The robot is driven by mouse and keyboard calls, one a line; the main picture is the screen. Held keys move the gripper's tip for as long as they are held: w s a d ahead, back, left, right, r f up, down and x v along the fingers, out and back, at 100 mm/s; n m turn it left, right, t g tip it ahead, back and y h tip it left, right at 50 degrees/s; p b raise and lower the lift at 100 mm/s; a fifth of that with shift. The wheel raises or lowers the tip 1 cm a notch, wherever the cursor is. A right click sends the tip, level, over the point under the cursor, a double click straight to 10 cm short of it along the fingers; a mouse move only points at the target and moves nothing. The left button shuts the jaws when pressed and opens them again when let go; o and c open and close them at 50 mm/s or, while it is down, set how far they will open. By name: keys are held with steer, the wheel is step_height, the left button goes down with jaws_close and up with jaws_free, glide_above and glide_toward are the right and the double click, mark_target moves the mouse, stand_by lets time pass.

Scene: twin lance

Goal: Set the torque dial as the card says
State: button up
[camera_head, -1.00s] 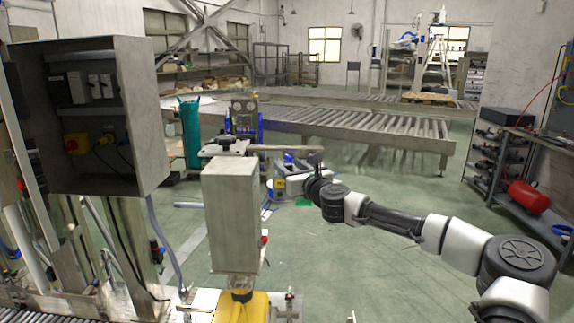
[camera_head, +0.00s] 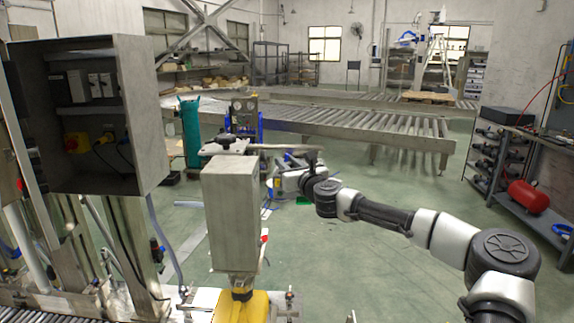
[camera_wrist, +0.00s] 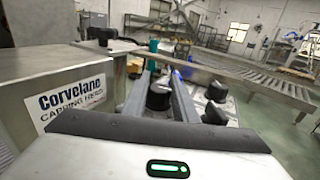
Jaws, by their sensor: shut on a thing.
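The capping head is a grey metal box (camera_head: 230,215) in the middle of the head view. I cannot read any scale or mark on the knob. Two more black knobs (camera_wrist: 217,91) (camera_wrist: 214,114) stand to the right of the fingers. In the head view my gripper is hard to make out behind the box. I cannot make out the card.
An open electrical cabinet (camera_head: 90,115) stands at the left. A yellow part (camera_head: 243,306) is under the box. A roller conveyor (camera_head: 350,130) crosses behind, and a shelf rack with a red tank (camera_head: 528,197) is at the right. Green floor lies between.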

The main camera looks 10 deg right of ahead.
steer(key=shift+f+h, duration=0.1)
steer(key=shift+h, duration=0.2)
steer(key=m+h+b, duration=0.2)
steer(key=h, duration=0.1)
steer(key=shift+a+m+t+h, duration=0.1)
steer(key=shift+m+t+h, duration=0.2)
steer(key=shift+m+h, duration=0.1)
steer(key=shift+m+h+b, duration=1.2)
steer(key=shift+m+h, duration=0.3)
steer(key=shift+h, duration=0.8)
steer(key=shift+d, duration=0.2)
steer(key=o, duration=1)
steer(key=shift+o, duration=0.2)
steer(key=r+v, duration=0.1)
steer(key=v, duration=1.6)
steer(key=shift+s+a, duration=0.2)
steer(key=shift+a, duration=0.1)
